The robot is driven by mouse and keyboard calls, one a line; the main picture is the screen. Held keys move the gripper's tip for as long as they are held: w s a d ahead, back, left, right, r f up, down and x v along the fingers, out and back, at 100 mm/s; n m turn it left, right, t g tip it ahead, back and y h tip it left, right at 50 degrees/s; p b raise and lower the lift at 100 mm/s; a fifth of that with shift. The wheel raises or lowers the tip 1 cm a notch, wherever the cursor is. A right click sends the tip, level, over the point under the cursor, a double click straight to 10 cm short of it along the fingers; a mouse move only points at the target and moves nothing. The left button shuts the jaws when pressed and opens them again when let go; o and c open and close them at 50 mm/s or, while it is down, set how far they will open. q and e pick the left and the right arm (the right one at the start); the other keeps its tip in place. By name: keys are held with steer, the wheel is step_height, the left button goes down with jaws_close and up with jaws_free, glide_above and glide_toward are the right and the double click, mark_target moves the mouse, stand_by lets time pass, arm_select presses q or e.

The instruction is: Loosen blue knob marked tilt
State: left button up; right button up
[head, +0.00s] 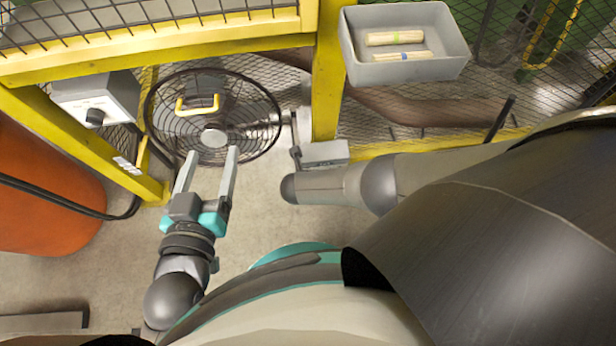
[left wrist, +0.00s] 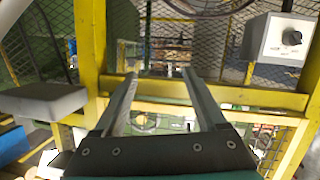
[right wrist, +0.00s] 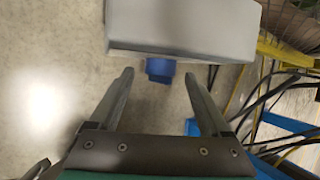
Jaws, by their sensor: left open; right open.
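A blue knob (right wrist: 160,70) shows in the right wrist view, just below the edge of a grey box (right wrist: 182,28). No marking on it is legible. My right gripper (right wrist: 158,76) is open, and the knob appears between its fingertips. I cannot tell how far beyond them it is, and no contact is clear. In the head view the right gripper's fingers are hidden. My left gripper (head: 211,153) is open and empty in front of a round wire-guarded fan (head: 213,134); its open fingers also show in the left wrist view (left wrist: 160,78).
A control box (head: 97,96) with a black knob is at the left by the yellow frame (head: 328,85). A grey tray (head: 405,70) with wooden pieces hangs at the top. A small grey box (head: 323,152) is beside my right arm. An orange drum (head: 40,190) stands left.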

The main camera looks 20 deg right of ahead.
arm_select(q)
steer(key=s+a+g+y+p, duration=0.5)
steer(key=s+a+g, duration=0.1)
steer(key=a+g, duration=0.35)
step_height(320, 180, down, 13)
steer(key=s+g+p, duration=0.1)
steer(key=s+p, duration=0.1)
steer(key=p, duration=0.3)
steer(key=shift+a+r+p, duration=0.15)
steer(key=shift+a+p, duration=0.2)
arm_select(e)
steer(key=v, duration=1.3)
steer(key=shift+s+r, duration=0.2)
steer(key=shift+r, duration=0.1)
steer(key=shift+a, duration=0.1)
